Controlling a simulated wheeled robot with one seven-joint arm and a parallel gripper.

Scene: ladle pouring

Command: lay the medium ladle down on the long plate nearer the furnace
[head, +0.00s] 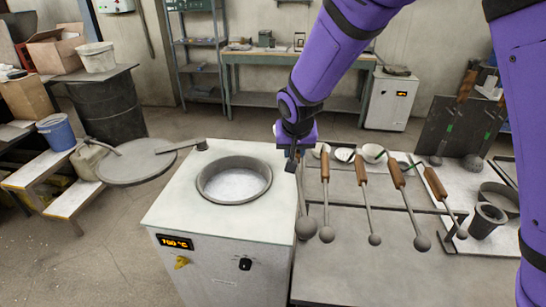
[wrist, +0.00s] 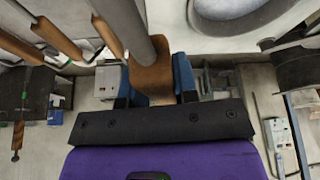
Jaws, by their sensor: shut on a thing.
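My gripper (head: 293,158) is at the right edge of the furnace (head: 225,263), high beside the row of ladles. In the wrist view its blue fingers (wrist: 155,88) are shut on the brown wooden handle of the medium ladle (wrist: 152,75). Its grey shaft runs away from the fingers. In the head view the ladle hangs roughly upright, with its round end (head: 305,228) low by the furnace's right side. I cannot tell if this end touches anything. Grey plate surfaces lie to the right, under the other ladles; which one is the long plate nearer the furnace is unclear.
A dark cup (head: 487,221) stands at the right. The front grey surface (head: 390,280) looks clear.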

